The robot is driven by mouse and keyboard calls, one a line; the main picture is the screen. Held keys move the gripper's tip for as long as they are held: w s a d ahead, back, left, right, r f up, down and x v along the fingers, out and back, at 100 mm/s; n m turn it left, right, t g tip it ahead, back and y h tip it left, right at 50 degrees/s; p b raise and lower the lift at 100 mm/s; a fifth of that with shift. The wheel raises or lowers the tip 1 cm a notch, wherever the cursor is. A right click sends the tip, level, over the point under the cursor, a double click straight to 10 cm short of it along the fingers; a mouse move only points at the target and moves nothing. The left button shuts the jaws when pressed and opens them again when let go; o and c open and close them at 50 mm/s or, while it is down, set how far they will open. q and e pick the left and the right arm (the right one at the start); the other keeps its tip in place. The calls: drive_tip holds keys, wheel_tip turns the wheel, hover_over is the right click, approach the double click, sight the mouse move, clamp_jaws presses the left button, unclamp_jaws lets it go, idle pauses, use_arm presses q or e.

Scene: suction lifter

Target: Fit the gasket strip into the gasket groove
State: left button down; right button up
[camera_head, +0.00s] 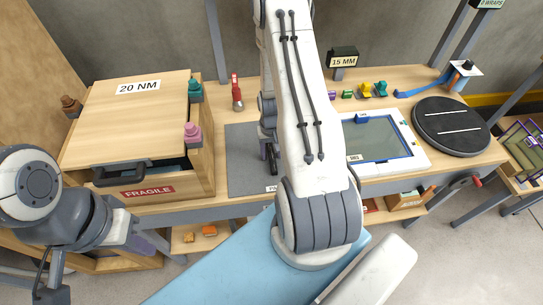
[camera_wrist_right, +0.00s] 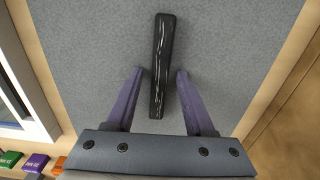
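A black strip with whitish streaks (camera_wrist_right: 160,60), which looks like the gasket strip, lies on a grey mat (camera_wrist_right: 90,40) in the right wrist view. My right gripper (camera_wrist_right: 159,74) is open, its purple fingers on either side of the strip's lower part, with gaps on both sides. A white panel with a blue-edged dark window (camera_head: 420,158) lies right of the mat; I cannot clearly make out the gasket groove. My left gripper (camera_head: 153,241) is partly visible, low at left, its opening unclear.
A wooden box (camera_head: 90,135) with a FRAGILE label stands left of the mat. A black disc (camera_head: 450,142) with white lines lies at the right. Small coloured clips (camera_head: 365,90) and a 15 MM sign (camera_head: 343,60) stand at the back.

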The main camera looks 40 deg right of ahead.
clamp_jaws()
drive_tip(key=shift+r, duration=0.1)
